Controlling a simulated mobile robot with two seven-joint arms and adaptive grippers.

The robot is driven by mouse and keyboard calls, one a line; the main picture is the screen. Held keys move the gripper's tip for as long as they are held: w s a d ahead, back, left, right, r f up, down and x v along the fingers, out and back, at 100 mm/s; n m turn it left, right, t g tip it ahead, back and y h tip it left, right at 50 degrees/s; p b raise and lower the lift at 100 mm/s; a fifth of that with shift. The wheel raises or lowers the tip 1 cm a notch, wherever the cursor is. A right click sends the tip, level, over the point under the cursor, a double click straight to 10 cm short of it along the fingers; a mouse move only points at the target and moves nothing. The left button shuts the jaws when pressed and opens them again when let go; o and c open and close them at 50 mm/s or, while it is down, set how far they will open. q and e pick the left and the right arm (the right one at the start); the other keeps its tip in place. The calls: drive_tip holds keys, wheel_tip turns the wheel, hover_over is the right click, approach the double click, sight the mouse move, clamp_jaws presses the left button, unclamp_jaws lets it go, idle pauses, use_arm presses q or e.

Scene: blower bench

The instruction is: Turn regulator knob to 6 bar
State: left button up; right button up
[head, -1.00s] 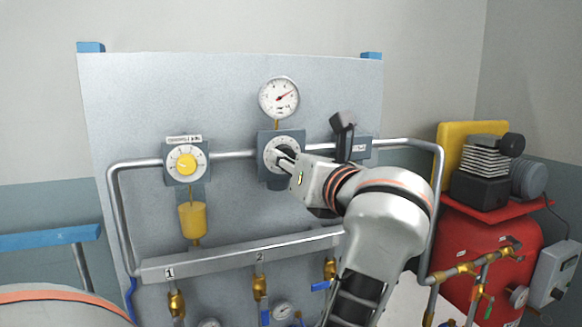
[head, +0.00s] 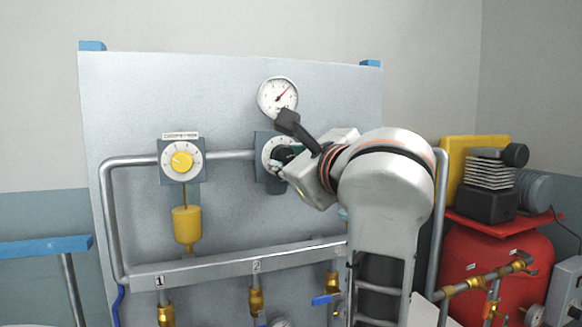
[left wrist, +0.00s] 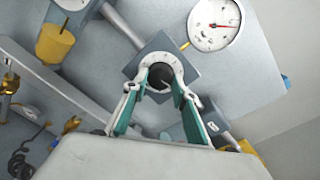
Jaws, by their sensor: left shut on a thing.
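The regulator's black knob (left wrist: 159,75) sits inside a white scale ring (left wrist: 178,62) on a grey square body (head: 262,170), mid-panel. My left gripper (head: 283,156) reaches it from the right, and its two teal-padded fingers are shut on the knob from both sides in the left wrist view. The scale figures and the knob's pointer are too small or covered to read. My right gripper is not in view.
A similar dial with a yellow knob (head: 181,161) and a yellow bowl (head: 187,224) is to the left. A steel pipe (head: 113,220) and a numbered manifold bar (head: 210,266) run around the panel. A red compressor tank (head: 490,262) stands at the right.

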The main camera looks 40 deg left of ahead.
use_arm(q)
drive_tip(key=shift+n, duration=0.5)
drive_tip(key=o, duration=1.1)
drive_tip(key=shift+a, duration=0.1)
wheel_tip(320, 180, up, 10)
drive_tip(key=shift+r+b, duration=0.1)
drive_tip(key=shift+b, duration=0.2)
